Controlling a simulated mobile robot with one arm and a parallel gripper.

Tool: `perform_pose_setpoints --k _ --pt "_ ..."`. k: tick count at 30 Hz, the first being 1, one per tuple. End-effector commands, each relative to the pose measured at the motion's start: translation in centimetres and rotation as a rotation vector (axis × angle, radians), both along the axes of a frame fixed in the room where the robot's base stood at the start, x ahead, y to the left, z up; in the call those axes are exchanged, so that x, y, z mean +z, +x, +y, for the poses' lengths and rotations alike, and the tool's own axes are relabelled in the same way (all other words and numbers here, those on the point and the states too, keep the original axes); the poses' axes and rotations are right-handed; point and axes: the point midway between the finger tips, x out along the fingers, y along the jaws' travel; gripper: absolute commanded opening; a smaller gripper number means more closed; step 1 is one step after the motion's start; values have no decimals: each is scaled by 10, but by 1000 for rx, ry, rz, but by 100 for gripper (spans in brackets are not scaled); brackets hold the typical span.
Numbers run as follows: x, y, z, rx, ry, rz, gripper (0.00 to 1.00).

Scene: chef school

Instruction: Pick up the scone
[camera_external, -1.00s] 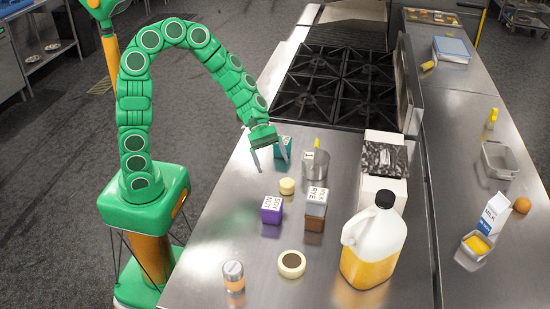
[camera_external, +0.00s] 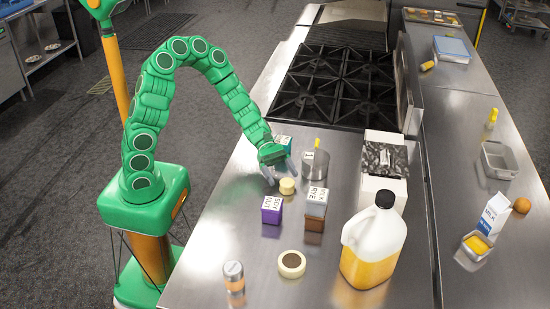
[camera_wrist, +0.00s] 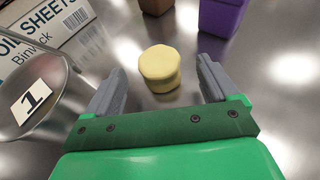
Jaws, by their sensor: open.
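The scone (camera_external: 287,187) is a small pale yellow round piece standing on the steel counter, and it also shows in the wrist view (camera_wrist: 160,68). My gripper (camera_external: 281,178) is low over the counter at the scone. In the wrist view its two grey fingers (camera_wrist: 158,88) are spread wide, with the scone ahead of and between their tips. The fingers do not appear to touch it. Nothing is held.
A metal container (camera_external: 315,168) marked 1 stands to the right of my gripper. A purple box (camera_external: 272,210) and a brown box (camera_external: 315,212) stand in front of the scone. A teal box (camera_external: 283,141) is behind my gripper. The counter's left edge is bare.

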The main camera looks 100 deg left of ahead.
Motion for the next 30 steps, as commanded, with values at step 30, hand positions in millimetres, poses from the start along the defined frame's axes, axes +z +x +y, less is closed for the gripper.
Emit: perform_pose_setpoints --k 30 --pt "-20 40 -42 1 2 0 87"
